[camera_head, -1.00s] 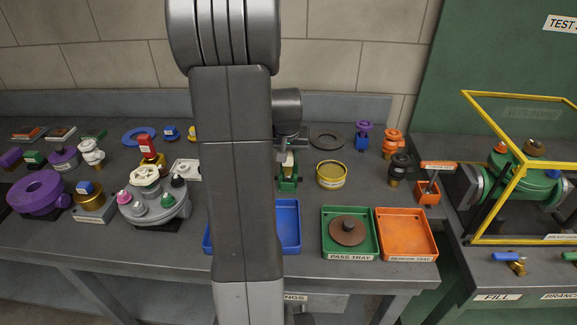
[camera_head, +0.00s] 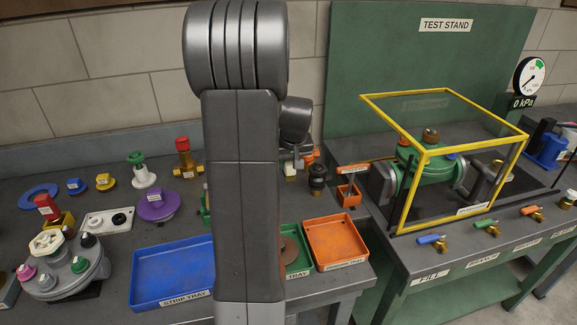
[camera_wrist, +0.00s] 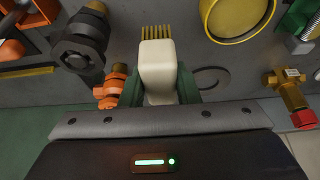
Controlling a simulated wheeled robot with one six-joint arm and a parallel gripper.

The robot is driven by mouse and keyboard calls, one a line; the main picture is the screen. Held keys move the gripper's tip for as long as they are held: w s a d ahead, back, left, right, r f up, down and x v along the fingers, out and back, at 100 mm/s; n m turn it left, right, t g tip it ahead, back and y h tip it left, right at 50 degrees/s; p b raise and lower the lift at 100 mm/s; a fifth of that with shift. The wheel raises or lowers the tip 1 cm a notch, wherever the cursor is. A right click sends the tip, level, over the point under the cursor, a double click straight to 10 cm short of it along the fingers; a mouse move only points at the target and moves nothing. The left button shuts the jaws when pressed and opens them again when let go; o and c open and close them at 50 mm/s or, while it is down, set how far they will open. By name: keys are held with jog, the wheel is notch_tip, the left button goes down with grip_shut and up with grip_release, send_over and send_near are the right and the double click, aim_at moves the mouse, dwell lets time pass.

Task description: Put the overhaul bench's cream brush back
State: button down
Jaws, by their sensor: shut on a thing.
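The cream brush (camera_wrist: 157,72) is in my gripper (camera_wrist: 158,88), its cream block facing the wrist camera and its yellow bristles (camera_wrist: 156,32) pointing to the top of that view. Dark green parts flank the block on both sides. In the head view my gripper (camera_head: 291,163) is mostly hidden behind my arm; a small cream patch of the brush (camera_head: 290,172) shows below it. The brush is over the back right of the bench, near the black fitting (camera_head: 317,178). A green holder (camera_wrist: 298,20) shows partly at the wrist view's right edge.
An orange holder (camera_head: 348,194) stands right of the black fitting. A blue tray (camera_head: 172,275) and an orange tray (camera_head: 336,242) lie in front. An orange fitting (camera_wrist: 116,87) and a yellow tin (camera_wrist: 236,17) are near the brush. A yellow-framed guard (camera_head: 412,180) stands to the right.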

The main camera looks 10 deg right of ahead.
jog(key=shift+d, duration=0.25)
notch_tip(320, 180, down, 8)
jog(key=b, duration=0.6)
jog(key=shift+f+b, duration=0.4)
jog(key=shift+b, duration=0.1)
dwell(0.7)
jog(key=c, duration=1.4)
grip_release()
jog(key=shift+o, duration=0.4)
jog(key=o, duration=0.5)
jog(key=shift+c, duration=0.2)
